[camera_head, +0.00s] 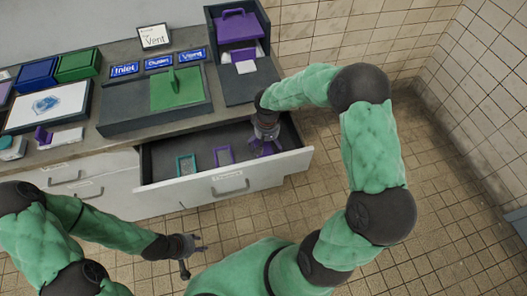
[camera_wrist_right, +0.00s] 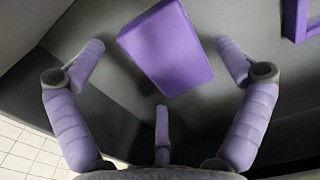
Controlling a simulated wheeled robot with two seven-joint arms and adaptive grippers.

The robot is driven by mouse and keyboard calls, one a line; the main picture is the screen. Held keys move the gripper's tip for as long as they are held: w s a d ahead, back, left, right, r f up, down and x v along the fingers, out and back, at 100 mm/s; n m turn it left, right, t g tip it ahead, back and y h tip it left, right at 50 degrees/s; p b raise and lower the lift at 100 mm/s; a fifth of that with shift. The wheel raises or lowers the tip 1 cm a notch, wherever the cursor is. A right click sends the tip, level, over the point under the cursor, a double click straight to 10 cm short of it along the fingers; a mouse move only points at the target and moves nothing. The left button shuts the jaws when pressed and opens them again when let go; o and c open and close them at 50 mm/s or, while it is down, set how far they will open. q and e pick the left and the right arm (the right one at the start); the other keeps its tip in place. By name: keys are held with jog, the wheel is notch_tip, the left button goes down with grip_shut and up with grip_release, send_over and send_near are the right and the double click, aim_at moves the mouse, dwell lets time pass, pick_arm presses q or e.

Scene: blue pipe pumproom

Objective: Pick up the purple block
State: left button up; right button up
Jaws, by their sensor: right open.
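The purple block (camera_wrist_right: 165,47) lies in the open drawer (camera_head: 292,163), on the drawer's dark floor. In the right wrist view it is tilted in the picture, with the three fingers of my right gripper (camera_wrist_right: 160,90) spread apart around its near side. The fingers look clear of it and hold nothing. In the head view my right gripper (camera_head: 266,138) reaches down into the right part of the drawer, with purple showing just below it; the gripper partly hides that spot. My left gripper (camera_head: 193,256) is empty, with its fingers apart, above the floor in front of the cabinet.
The drawer walls surround my right gripper. On the counter are a green panel (camera_head: 177,89), blue labels, several bins and a purple-fronted box (camera_head: 238,27).

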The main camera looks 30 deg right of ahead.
aim_at(267, 146)
jog(key=shift+f, duration=0.35)
jog(key=c, duration=1.1)
jog(key=shift+r, duration=0.15)
notch_tip(267, 146, up, 18)
jog(key=p, duration=0.6)
